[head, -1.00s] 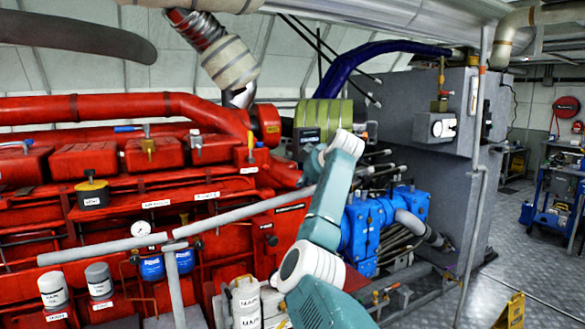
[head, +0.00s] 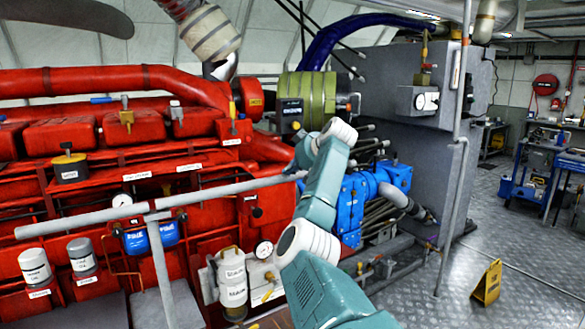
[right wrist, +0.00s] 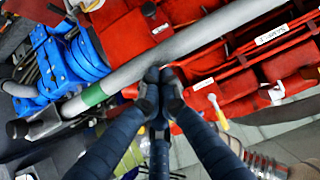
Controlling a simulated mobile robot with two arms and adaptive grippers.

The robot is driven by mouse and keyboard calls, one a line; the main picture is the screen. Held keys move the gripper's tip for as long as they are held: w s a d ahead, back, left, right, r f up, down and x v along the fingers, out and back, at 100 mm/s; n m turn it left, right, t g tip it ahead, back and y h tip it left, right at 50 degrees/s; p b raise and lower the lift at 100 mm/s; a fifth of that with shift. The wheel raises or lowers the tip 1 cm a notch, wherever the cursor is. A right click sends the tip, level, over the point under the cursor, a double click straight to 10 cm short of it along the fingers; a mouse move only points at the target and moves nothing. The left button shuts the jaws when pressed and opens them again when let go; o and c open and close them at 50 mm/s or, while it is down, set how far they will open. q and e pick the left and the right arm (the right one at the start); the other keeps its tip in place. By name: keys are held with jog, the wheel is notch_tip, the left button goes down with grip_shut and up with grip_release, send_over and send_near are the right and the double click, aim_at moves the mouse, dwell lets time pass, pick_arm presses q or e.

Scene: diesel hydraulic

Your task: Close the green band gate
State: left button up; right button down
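A grey tubular rail (right wrist: 185,52) with a green band (right wrist: 92,96) crosses the right wrist view on a slant. In the head view a grey rail (head: 220,194) runs from a post to my right arm in front of the red engine; no green band shows on it there. My right gripper (right wrist: 158,78) has its dark fingertips together, beside the rail and to the right of the green band. Nothing shows between them; I cannot tell whether they touch the rail. In the head view my right gripper (head: 302,154) is small and partly hidden by its wrist. My left gripper is not in view.
The red engine (head: 90,140) fills the left behind the rail. The blue pump unit (head: 352,205) and a large grey cabinet (head: 405,150) stand beyond my right arm. A yellow floor sign (head: 487,282) stands on the chequered floor at right, with open floor around it.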

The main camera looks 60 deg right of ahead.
jog(key=v, duration=1.2)
jog(key=shift+f, duration=0.15)
